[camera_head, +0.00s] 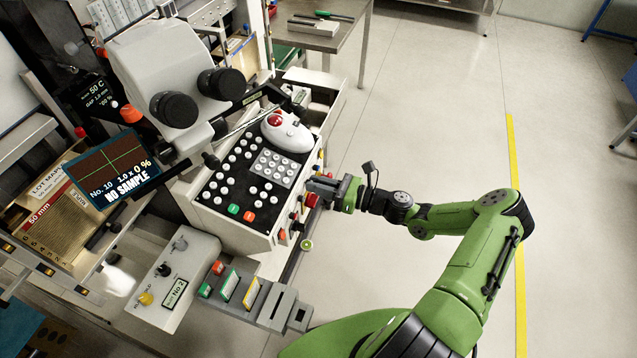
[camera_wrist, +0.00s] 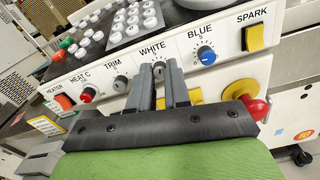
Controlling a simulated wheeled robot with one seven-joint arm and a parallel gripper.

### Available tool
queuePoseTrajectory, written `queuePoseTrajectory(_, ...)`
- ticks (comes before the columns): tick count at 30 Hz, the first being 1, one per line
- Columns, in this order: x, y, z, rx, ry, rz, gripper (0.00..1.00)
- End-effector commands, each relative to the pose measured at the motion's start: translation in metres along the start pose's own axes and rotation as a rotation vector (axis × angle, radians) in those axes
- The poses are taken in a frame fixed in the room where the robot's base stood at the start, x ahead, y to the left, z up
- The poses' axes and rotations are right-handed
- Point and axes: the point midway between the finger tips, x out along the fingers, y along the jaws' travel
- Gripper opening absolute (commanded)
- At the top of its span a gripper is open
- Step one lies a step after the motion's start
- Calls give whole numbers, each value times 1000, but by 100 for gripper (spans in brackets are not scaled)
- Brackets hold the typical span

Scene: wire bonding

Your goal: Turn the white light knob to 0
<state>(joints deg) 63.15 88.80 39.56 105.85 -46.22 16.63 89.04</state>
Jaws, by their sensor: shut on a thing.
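The white light knob (camera_wrist: 158,72) is a small grey knob under the label WHITE on the sloped front panel, in the wrist view. My gripper (camera_wrist: 160,78) has its two grey fingers on either side of this knob and is shut on it. The fingers hide part of the knob, and its exact pointer setting cannot be read. In the head view my gripper (camera_head: 322,187) reaches the right side of the console from the right, and the knob is hidden there.
The blue knob (camera_wrist: 206,55) is just right, the grey TRIM knob (camera_wrist: 120,84) left. A red mushroom button (camera_wrist: 257,108) sits low at right, near a yellow SPARK switch (camera_wrist: 262,36). The console (camera_head: 245,175) carries many white buttons. Open floor (camera_head: 430,110) lies right.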

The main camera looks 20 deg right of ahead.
Motion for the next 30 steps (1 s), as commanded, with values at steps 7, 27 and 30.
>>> queuePoseTrajectory(7,0,0,-1,-234,1,0,0)
queuePoseTrajectory(27,0,0,-2,-871,1,0,0)
queuePoseTrajectory(30,0,1,-2,-965,1,1,0)
